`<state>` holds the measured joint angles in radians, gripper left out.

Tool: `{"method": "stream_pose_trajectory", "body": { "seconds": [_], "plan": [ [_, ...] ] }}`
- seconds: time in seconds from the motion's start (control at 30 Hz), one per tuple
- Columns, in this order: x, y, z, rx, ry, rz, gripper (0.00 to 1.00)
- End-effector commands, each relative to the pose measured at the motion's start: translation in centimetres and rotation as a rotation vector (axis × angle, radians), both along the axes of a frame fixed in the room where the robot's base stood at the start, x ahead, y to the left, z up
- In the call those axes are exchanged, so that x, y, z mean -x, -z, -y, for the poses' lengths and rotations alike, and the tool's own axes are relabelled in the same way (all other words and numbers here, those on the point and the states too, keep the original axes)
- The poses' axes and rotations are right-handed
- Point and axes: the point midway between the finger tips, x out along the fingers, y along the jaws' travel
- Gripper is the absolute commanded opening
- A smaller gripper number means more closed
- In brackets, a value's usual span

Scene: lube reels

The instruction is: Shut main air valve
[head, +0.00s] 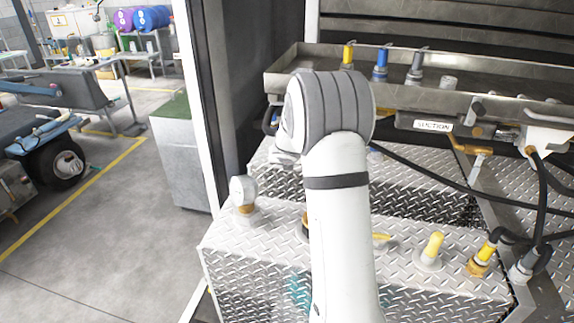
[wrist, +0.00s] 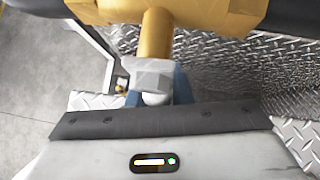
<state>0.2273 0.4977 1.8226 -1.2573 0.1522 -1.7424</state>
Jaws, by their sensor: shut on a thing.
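In the wrist view a brass valve body (wrist: 225,15) crosses the top, with a brass stem (wrist: 155,35) running down to a grey metal nut (wrist: 152,72). Blue parts, which look like the valve handle (wrist: 182,88), show on both sides below the nut. My gripper (wrist: 157,100) is shut on this handle, close under the nut; its fingertips are mostly hidden. In the head view my arm covers the gripper and the valve. I cannot tell the handle's exact angle.
A metal tray (head: 285,82) with yellow, blue and grey nozzles stands behind my arm. Black hoses (head: 540,195) hang at the right. Open floor (head: 95,240) is at the left.

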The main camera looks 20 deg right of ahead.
Motion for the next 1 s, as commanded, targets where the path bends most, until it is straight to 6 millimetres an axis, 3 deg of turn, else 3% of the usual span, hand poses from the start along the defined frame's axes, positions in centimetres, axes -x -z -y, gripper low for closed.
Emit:
{"method": "stream_pose_trajectory", "body": {
  "seconds": [0.47, 0.5, 0.7, 0.77, 1.0],
  "plan": [
    [-0.23, -0.19, -0.26, -0.015, -0.001, 0.014, 0.00],
    [-0.25, -0.20, -0.26, -0.015, -0.001, 0.015, 0.20],
    [-0.20, -0.14, -0.27, -0.014, -0.002, 0.012, 0.36],
    [-0.19, -0.13, -0.28, -0.013, -0.001, 0.012, 0.41],
    [-0.11, -0.20, -0.31, -0.013, -0.002, 0.011, 0.41]
  ]
}}
